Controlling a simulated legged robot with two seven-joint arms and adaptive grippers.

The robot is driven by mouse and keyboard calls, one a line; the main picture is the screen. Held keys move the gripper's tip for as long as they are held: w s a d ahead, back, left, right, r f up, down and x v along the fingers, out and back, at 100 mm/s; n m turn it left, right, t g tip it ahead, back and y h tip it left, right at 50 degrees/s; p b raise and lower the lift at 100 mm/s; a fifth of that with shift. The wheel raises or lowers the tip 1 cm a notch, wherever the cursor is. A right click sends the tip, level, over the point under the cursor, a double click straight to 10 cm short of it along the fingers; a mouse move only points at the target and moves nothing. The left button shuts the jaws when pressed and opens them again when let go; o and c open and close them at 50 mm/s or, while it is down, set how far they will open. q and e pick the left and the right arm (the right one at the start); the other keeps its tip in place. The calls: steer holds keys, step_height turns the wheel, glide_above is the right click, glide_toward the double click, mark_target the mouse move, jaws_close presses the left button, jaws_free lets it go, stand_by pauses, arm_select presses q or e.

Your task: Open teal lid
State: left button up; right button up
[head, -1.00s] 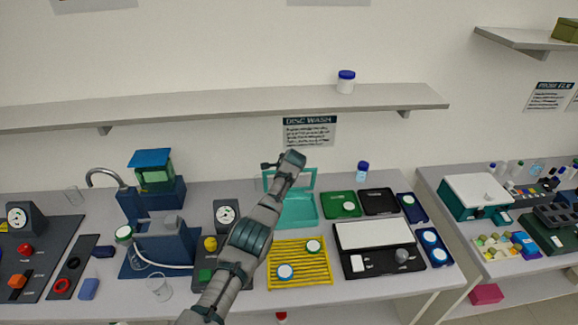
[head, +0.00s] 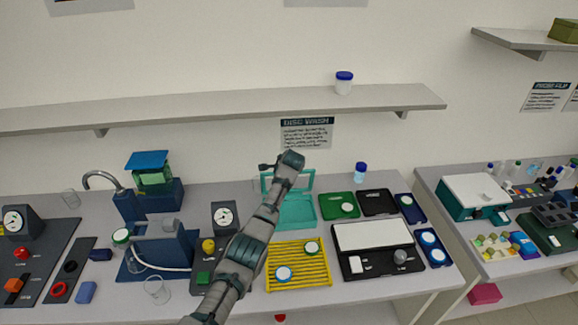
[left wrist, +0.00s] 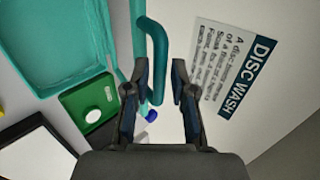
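The teal lid (head: 309,183) stands raised along the back edge of the teal tray (head: 298,212), under the disc wash sign. Its middle looks clear, and my arm hides its left part. In the left wrist view, the lid's teal edge (left wrist: 138,28) and a rounded teal handle (left wrist: 157,48) show close up. My left gripper (head: 268,167) is at the lid's upper left. In the left wrist view its fingers (left wrist: 156,84) are apart, with the lower end of the handle appearing between them. I cannot tell whether they touch it. My right gripper is not in view.
A green tray (head: 338,206) and a black tray (head: 376,203) lie right of the teal tray. A yellow rack (head: 298,276) with discs lies in front. A blue-capped bottle (head: 360,173) stands behind. A wall shelf (head: 220,106) runs above.

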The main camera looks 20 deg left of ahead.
arm_select(q)
steer(key=v, duration=0.9)
steer(key=shift+s+d+r, duration=0.15)
steer(key=shift+s+r, duration=0.05)
steer(key=shift+s, duration=0.1)
